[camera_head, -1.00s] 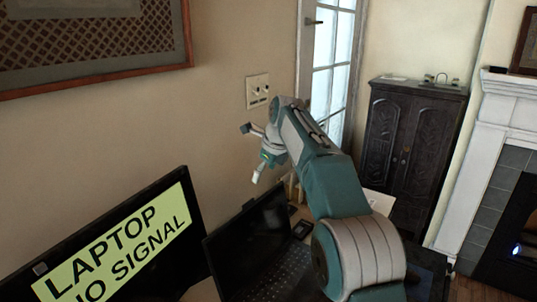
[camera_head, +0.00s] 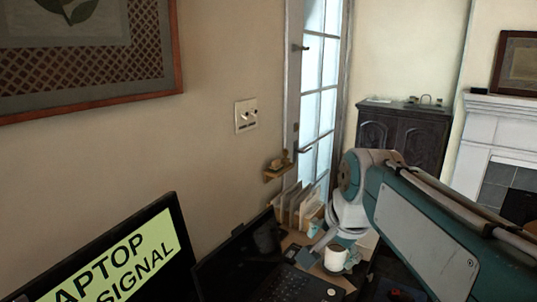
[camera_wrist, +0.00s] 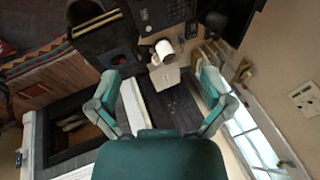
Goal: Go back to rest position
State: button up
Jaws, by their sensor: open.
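My gripper (camera_wrist: 160,76) is open in the wrist view, its two teal fingers spread wide with nothing held between them. The mug (camera_wrist: 164,48) also shows in the wrist view, beyond the fingertips. My fingers are mostly hidden or too small to make out in the head view.
A black laptop (camera_head: 240,262) and a monitor (camera_head: 125,265) stand on the desk at the left. Upright books (camera_head: 296,207) and a small wall shelf (camera_head: 278,170) are near the wall. A dark cabinet (camera_head: 405,133), a glass door (camera_head: 318,90) and a fireplace (camera_head: 480,130) are behind.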

jog(key=s+d+f+n, duration=0.2)
jog(key=s+f+n, duration=0.2)
jog(key=s, duration=0.3)
jog(key=s+d+f+n+t+h, duration=0.1)
jog(key=s+d+f+n, duration=0.1)
jog(key=s+f+n, duration=0.2)
jog(key=s+f, duration=0.2)
jog(key=s, duration=0.2)
jog(key=shift+s+d+f+n, duration=0.15)
jog(key=shift+s+d+n, duration=0.1)
jog(key=shift+s+n, duration=0.05)
